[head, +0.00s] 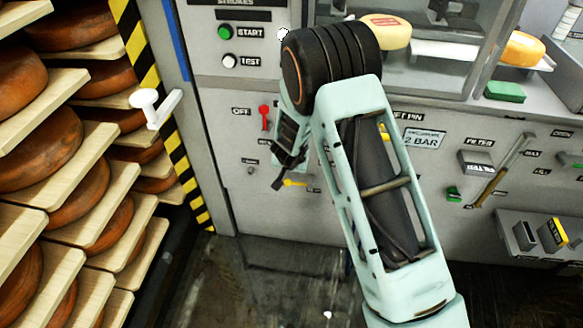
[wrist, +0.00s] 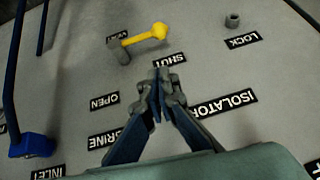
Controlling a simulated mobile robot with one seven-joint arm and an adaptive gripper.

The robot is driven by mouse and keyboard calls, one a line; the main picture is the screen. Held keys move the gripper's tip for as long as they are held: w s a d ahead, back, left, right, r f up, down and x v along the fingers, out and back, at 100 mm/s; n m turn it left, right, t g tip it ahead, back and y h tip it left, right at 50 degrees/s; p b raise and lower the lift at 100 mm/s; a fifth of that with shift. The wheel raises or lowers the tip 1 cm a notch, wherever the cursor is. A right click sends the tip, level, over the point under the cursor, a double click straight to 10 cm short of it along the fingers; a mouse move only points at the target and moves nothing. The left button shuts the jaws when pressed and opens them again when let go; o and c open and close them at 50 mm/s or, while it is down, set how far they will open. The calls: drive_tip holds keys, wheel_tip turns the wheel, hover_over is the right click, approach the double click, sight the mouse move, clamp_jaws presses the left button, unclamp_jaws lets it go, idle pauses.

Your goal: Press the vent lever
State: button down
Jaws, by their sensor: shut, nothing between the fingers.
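A small lever with a yellow arm and round end (wrist: 148,36) on a grey pivot shows in the wrist view. It lies near the labels SHUT and OPEN, and a label partly hidden behind it is too small to read. The same yellow lever (head: 293,183) is low on the grey panel in the head view. My gripper (wrist: 160,82) is shut and empty, with its tips apart from the lever in the wrist picture, below and a little right of it. In the head view my gripper (head: 278,181) points down just left of the lever; the gap to the panel cannot be told.
A red lever (head: 264,115) sits above on the panel. A blue handle (wrist: 30,145) is at the left of the wrist view, and a grey stub (wrist: 232,20) is by LOCK.

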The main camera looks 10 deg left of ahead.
drive_tip(key=shift+v, duration=1.5)
